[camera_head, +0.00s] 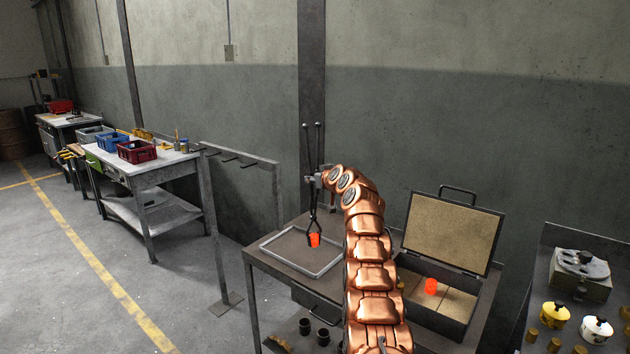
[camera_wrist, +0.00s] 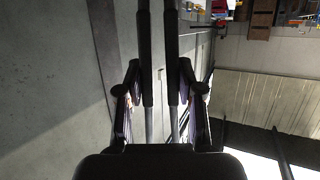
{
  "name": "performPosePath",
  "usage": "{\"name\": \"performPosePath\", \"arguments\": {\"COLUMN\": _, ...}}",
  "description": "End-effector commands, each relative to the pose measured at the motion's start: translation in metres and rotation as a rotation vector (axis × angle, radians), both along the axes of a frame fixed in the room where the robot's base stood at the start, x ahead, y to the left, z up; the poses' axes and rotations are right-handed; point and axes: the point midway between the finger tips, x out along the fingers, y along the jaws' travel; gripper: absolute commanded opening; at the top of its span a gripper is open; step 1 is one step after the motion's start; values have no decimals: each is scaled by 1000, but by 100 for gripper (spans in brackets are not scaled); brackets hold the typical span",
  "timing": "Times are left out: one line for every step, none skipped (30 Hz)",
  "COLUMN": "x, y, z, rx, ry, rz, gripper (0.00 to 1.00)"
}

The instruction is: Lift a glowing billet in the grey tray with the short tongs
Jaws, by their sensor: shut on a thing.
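My gripper (camera_head: 317,184) is shut on the short tongs (camera_head: 318,146), which stand upright with their two handles up and their jaws down. The two handles also run between my fingers (camera_wrist: 160,82) in the wrist view. The tong jaws are around a glowing orange billet (camera_head: 315,240), over the grey tray (camera_head: 288,262). The tray is a shallow rimmed one on the workbench. I cannot tell whether the billet touches the tray floor. The wrist view does not show the billet or the tong jaws.
An open case (camera_head: 454,232) with a tan lining stands right of my arm, with another glowing billet (camera_head: 431,286) in it. A grey rack (camera_head: 241,156) stands left of the bench. Small pots (camera_head: 555,314) stand on a table at the right.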

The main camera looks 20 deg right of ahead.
Motion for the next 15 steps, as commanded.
{"name": "performPosePath", "arguments": {"x": 0, "y": 0, "z": -1, "rx": 0, "ry": -6, "rz": -1, "gripper": 0}}
{"name": "performPosePath", "arguments": {"x": 0, "y": 0, "z": -2, "rx": 0, "ry": -6, "rz": -1, "gripper": 0}}
{"name": "performPosePath", "arguments": {"x": 0, "y": 0, "z": -4, "rx": 1, "ry": -6, "rz": -1, "gripper": 0}}
{"name": "performPosePath", "arguments": {"x": 0, "y": 0, "z": -6, "rx": 1, "ry": -6, "rz": -1, "gripper": 0}}
{"name": "performPosePath", "arguments": {"x": 0, "y": 0, "z": -7, "rx": 1, "ry": -6, "rz": -1, "gripper": 0}}
{"name": "performPosePath", "arguments": {"x": 0, "y": 0, "z": -9, "rx": 1, "ry": -6, "rz": -1, "gripper": 0}}
{"name": "performPosePath", "arguments": {"x": 0, "y": 0, "z": -10, "rx": 0, "ry": -5, "rz": -1, "gripper": 0}}
{"name": "performPosePath", "arguments": {"x": 0, "y": 0, "z": -11, "rx": 0, "ry": -5, "rz": -1, "gripper": 0}}
{"name": "performPosePath", "arguments": {"x": 0, "y": 0, "z": -13, "rx": 0, "ry": -5, "rz": -1, "gripper": 0}}
{"name": "performPosePath", "arguments": {"x": 0, "y": 0, "z": -14, "rx": 0, "ry": -5, "rz": -1, "gripper": 0}}
{"name": "performPosePath", "arguments": {"x": 0, "y": 0, "z": -16, "rx": 0, "ry": -5, "rz": -1, "gripper": 0}}
{"name": "performPosePath", "arguments": {"x": 0, "y": 0, "z": -18, "rx": 0, "ry": -5, "rz": -1, "gripper": 0}}
{"name": "performPosePath", "arguments": {"x": 0, "y": 0, "z": -19, "rx": 0, "ry": -6, "rz": -1, "gripper": 0}}
{"name": "performPosePath", "arguments": {"x": 0, "y": 0, "z": -20, "rx": -1, "ry": -5, "rz": -1, "gripper": 0}}
{"name": "performPosePath", "arguments": {"x": 0, "y": 0, "z": -22, "rx": -1, "ry": -5, "rz": -1, "gripper": 0}}
